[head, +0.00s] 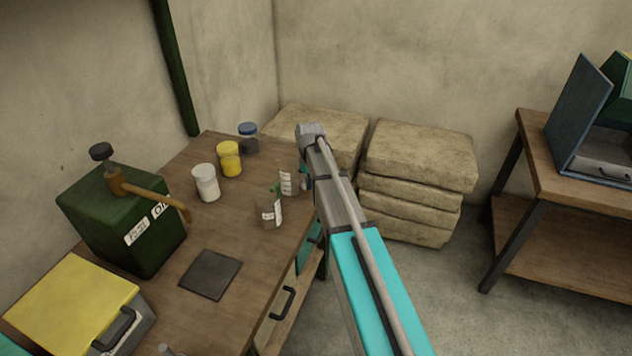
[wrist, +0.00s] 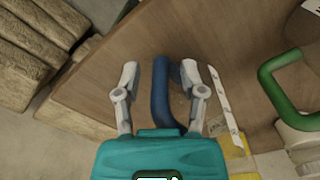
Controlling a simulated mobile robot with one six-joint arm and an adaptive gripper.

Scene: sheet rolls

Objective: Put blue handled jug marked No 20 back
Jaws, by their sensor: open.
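A clear jug (head: 287,180) with a pale label stands upright near the right edge of the wooden bench, partly hidden by my arm in the head view. In the wrist view its blue handle (wrist: 163,100) runs between the two fingers of my gripper (wrist: 160,72). The fingers are open, with a gap visible on both sides of the handle. The number on the label is too small to read. A second clear jug (head: 271,210) stands in front of it; its green handle (wrist: 285,85) is at the right in the wrist view.
Stacked sacks (head: 418,180) stand beyond the bench. Another table (head: 580,190) is at right.

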